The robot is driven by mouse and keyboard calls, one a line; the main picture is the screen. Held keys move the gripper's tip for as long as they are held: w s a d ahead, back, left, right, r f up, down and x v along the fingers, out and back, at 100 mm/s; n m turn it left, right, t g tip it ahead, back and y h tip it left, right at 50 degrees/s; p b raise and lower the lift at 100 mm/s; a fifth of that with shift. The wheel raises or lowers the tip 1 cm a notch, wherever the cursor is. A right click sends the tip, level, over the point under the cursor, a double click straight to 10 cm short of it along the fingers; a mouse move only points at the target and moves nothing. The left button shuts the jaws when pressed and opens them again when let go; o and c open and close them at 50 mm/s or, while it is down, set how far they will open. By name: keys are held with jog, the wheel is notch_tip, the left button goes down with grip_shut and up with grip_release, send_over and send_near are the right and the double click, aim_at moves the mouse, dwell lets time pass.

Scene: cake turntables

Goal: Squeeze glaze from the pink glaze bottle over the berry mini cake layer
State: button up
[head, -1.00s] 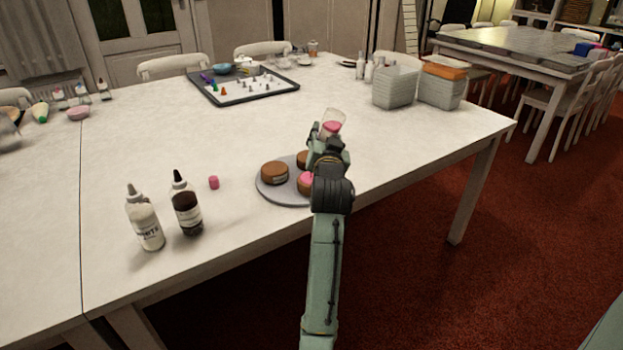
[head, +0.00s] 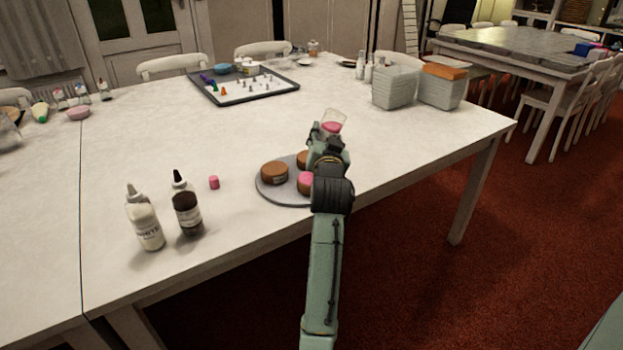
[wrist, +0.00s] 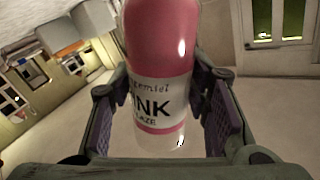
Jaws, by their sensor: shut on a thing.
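My gripper (head: 328,140) is shut on the pink glaze bottle (head: 332,124), above the right part of the grey turntable (head: 269,196). The bottle is tilted, its clear end up and its pink glaze lower. In the wrist view the bottle (wrist: 160,65) sits between the fingers, its PINK label facing the camera. Its nozzle is hidden. A mini cake layer (head: 306,183) with a pink top lies beside my wrist, partly hidden by it. Two plain brown layers, one at the left (head: 275,173) and one behind (head: 303,160), share the turntable. I cannot tell flavours from the labels.
A white bottle (head: 146,223) and a dark brown bottle (head: 187,212) stand at the front left. A small pink cap (head: 214,182) lies left of the turntable. The table's middle is clear.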

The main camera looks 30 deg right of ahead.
aim_at(327, 111)
notch_tip(327, 111, up, 7)
jog(key=p, duration=0.5)
jog(key=shift+r+p, duration=0.15)
jog(key=shift+p, duration=0.25)
jog(key=m+p, duration=0.1)
jog(key=m, duration=0.1)
jog(key=r+m+p, duration=0.1)
jog(key=p, duration=0.1)
jog(key=shift+s+a+m, duration=0.2)
jog(key=shift+a+m, duration=0.2)
jog(key=m, duration=0.3)
jog(key=shift+s+a+y, duration=0.2)
jog(key=shift+s+y, duration=0.1)
jog(key=m, duration=0.4)
jog(key=shift+s+a+r, duration=0.2)
jog(key=shift+s+r, duration=0.05)
jog(key=s+r+m, duration=0.1)
jog(key=m, duration=0.5)
jog(key=s+m, duration=0.1)
jog(key=m, duration=0.6)
jog(key=s+a+r+m+t+y, duration=0.1)
jog(key=m, duration=0.5)
jog(key=shift+s+a+r+m, duration=0.1)
jog(key=shift+s+r+m, duration=0.25)
jog(key=shift+s+m, duration=0.05)
